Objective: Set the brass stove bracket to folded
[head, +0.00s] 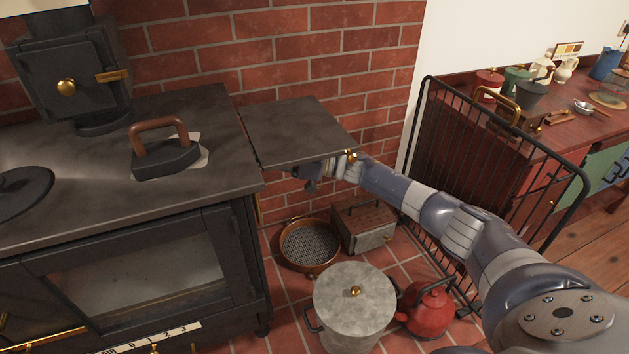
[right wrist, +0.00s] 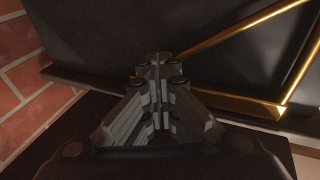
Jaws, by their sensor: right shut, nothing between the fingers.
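The brass stove bracket shows in the right wrist view as thin brass bars (right wrist: 245,35) slanting across a dark surface, with a short flat brass piece (right wrist: 245,104) below. In the head view only a brass sliver (head: 257,208) shows at the stove's right side; the rest is hidden under the raised side leaf (head: 297,130), which lies level beside the stove top. My right gripper (head: 312,180) is at the leaf's front edge, partly under it. In the wrist view its fingers (right wrist: 157,62) are shut and empty, left of the brass bars; contact cannot be told. My left gripper is out of view.
The black stove (head: 120,180) fills the left, with an iron (head: 165,158) on top. A lidded pot (head: 354,300), red kettle (head: 431,308), round sieve (head: 310,245) and metal box (head: 368,228) stand on the floor below. A black wire guard (head: 500,160) stands right.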

